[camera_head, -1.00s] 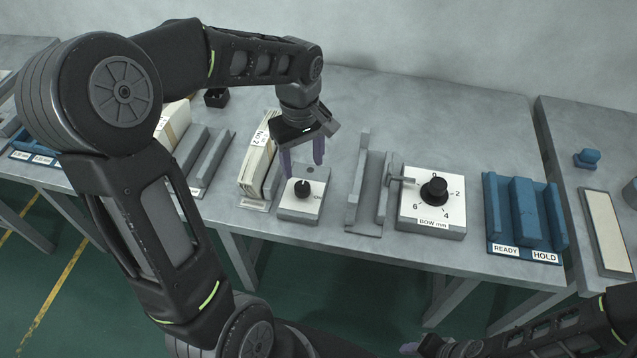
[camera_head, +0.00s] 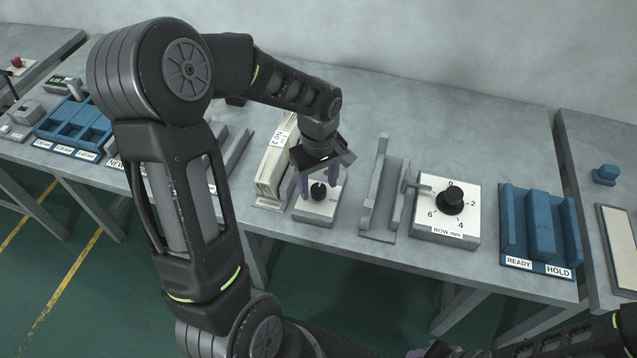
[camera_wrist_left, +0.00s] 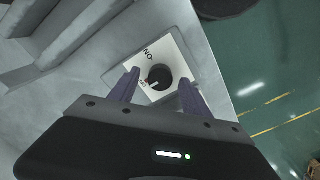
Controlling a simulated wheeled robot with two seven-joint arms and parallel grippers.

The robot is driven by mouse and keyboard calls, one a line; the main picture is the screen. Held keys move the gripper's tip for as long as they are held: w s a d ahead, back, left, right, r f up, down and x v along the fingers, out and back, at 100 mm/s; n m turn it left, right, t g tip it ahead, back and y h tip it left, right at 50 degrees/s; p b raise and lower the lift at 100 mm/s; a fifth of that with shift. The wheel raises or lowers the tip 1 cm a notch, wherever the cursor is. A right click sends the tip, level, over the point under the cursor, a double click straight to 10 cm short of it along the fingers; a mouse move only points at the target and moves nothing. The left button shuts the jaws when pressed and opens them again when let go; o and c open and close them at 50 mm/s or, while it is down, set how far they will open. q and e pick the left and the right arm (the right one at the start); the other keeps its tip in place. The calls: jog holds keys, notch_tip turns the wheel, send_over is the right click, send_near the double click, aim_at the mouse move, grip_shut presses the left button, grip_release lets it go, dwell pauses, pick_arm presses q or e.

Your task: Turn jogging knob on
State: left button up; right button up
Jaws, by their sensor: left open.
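The jogging knob (camera_head: 318,191) is a small black knob with a light pointer line, on a white-topped grey box (camera_head: 316,212) near the table's front edge. In the left wrist view the knob (camera_wrist_left: 159,77) lies between and just beyond the fingertips, on a white plate with printed lettering. My left gripper (camera_head: 319,188) points down over the box with its purple fingers apart, one on each side of the knob. In the left wrist view the fingers (camera_wrist_left: 158,84) are open with gaps to the knob. Whether they reach down to its height is hard to tell. My right gripper (camera_head: 425,352) is barely visible at the bottom edge.
A stack of cream cards (camera_head: 272,177) stands close left of the box. A grey slotted stand (camera_head: 383,195) and the BOW mm dial box (camera_head: 447,225) stand to the right. A blue READY/HOLD rack (camera_head: 540,235) is farther right. The table's front edge is close.

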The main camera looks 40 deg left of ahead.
pick_arm(q)
jog(key=shift+f, duration=0.4)
jog(key=shift+c, duration=0.5)
grip_shut()
